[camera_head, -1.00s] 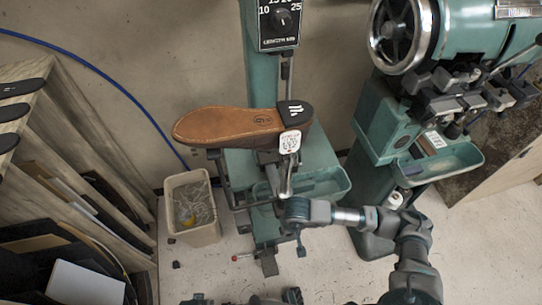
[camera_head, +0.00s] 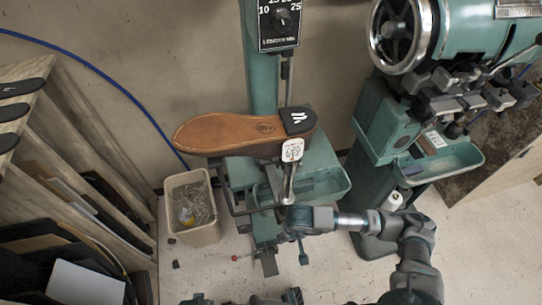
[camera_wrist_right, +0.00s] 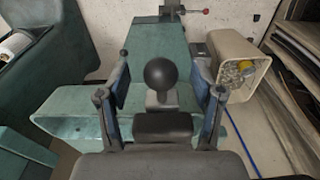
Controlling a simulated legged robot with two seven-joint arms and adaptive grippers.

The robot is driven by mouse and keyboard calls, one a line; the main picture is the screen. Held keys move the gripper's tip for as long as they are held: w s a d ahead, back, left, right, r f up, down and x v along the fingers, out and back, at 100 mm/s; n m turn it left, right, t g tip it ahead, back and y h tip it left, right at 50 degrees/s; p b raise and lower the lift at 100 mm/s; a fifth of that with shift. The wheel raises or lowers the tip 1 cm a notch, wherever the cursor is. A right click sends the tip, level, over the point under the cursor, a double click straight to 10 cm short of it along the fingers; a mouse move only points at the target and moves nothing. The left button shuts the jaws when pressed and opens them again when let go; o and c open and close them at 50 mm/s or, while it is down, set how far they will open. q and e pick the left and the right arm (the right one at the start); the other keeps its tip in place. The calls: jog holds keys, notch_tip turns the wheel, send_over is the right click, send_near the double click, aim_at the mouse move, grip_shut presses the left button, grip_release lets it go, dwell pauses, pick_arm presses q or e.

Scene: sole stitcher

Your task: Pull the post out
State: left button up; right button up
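A brown shoe sole (camera_head: 225,134) with a black heel lies level on the green stitcher's arm, toe to the left. A white tag (camera_head: 292,150) hangs at its heel, and a silver post (camera_head: 289,183) runs from there down to my right gripper (camera_head: 292,222). In the right wrist view a black ball knob (camera_wrist_right: 168,75) on a grey block sits between the two blue-padded fingers of my right gripper (camera_wrist_right: 160,85). The fingers are spread, with gaps on both sides of the knob. The post's lower end is partly hidden by the gripper.
A cream bin (camera_head: 195,205) with scraps stands left of the stitcher's green base; it also shows in the wrist view (camera_wrist_right: 228,55). A second green machine (camera_head: 385,130) stands at the right. A wooden rack (camera_head: 70,150) with soles is at the left. White floor is open in front.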

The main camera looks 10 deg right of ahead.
jog(key=shift+r, duration=0.1)
notch_tip(320, 180, up, 7)
jog(key=s+p, duration=0.2)
jog(key=p, duration=0.1)
jog(key=shift+p, duration=0.3)
dwell(0.6)
